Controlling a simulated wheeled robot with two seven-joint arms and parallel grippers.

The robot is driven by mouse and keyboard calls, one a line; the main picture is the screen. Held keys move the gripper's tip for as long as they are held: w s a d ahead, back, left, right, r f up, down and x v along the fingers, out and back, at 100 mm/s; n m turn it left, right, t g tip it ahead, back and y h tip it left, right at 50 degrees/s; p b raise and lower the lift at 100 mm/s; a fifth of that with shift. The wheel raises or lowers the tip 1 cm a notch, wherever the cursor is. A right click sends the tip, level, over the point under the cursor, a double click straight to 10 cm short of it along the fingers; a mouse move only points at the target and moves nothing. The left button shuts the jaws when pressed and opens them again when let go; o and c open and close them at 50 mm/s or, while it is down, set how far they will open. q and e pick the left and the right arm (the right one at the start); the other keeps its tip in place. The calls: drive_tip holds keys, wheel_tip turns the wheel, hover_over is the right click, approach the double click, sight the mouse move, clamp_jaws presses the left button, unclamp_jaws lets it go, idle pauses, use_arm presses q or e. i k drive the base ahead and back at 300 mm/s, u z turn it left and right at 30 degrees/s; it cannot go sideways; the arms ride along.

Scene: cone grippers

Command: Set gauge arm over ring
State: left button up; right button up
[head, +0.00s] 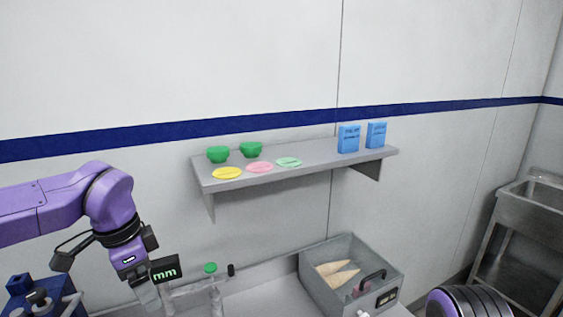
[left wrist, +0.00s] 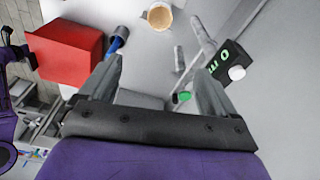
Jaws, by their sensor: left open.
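A gauge with a dark display and green "mm" lettering (head: 166,269) shows beside my left gripper (head: 152,297) in the head view. In the left wrist view its display (left wrist: 224,62) lies beyond the right finger, next to a pale grey arm (left wrist: 203,38). My left gripper (left wrist: 155,72) is open, with nothing visibly held. A round tan-topped piece (left wrist: 159,15) stands beyond the fingers; I cannot tell whether it is the ring. My right gripper is out of view.
A grey bin (head: 318,290) with tan cones stands right on the bench. A shelf (head: 310,163) above holds green bowls, coloured discs and blue boxes. A red box (left wrist: 63,50) and a blue-handled tool (left wrist: 118,34) lie left in the wrist view. A sink (head: 535,195) is far right.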

sight(178, 292)
drive_tip(key=u, duration=0.05)
drive_tip(key=k, duration=1.5)
drive_tip(key=z, duration=0.05)
